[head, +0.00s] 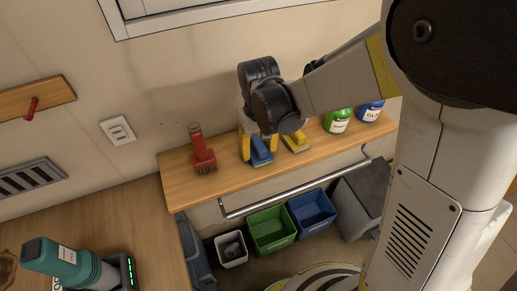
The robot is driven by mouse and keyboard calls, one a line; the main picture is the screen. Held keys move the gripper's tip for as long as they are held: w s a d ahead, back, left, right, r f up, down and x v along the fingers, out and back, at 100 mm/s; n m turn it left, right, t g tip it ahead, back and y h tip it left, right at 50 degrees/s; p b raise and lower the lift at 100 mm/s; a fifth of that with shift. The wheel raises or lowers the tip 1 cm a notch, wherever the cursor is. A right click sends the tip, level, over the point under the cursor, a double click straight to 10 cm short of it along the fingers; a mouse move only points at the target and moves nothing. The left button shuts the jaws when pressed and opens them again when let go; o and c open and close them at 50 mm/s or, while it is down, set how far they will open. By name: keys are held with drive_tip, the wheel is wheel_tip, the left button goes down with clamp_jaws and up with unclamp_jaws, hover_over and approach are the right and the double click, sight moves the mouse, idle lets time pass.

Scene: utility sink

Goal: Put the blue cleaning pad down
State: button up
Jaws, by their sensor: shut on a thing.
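The blue cleaning pad (260,152) is at the middle of the wooden shelf in the head view. My gripper (257,146) points down over it, with its yellow fingers on either side, shut on it.
On the wooden shelf (222,182) stand a red brush (201,150) at left, a yellow-topped pad (296,141) close right of my gripper, and green (338,121) and blue (370,111) bottles. A metal rail (290,190) runs along the front, above several bins.

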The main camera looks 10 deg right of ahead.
sight(259, 143)
drive_tip(key=shift+f, duration=0.15)
drive_tip(key=o, duration=1.2)
wheel_tip(259, 143, up, 12)
drive_tip(key=p, duration=0.3)
drive_tip(key=shift+d+r+p, duration=0.1)
drive_tip(key=shift+r+p, duration=0.1)
drive_tip(key=shift+p, duration=0.15)
drive_tip(key=s+d+r+m+t, duration=0.1)
drive_tip(key=s+d+r+t, duration=0.1)
drive_tip(key=s+d, duration=0.1)
drive_tip(key=s+d+r+m+t, duration=0.1)
drive_tip(key=s+d+r+t, duration=0.1)
drive_tip(key=s+d, duration=0.2)
drive_tip(key=s+d+r+m+t, duration=0.1)
drive_tip(key=s+d+r+t, duration=0.1)
drive_tip(key=d, duration=0.4)
drive_tip(key=shift+s+d+r+t, duration=0.15)
drive_tip(key=shift+s+r+t, duration=0.1)
drive_tip(key=shift+s+t, duration=0.5)
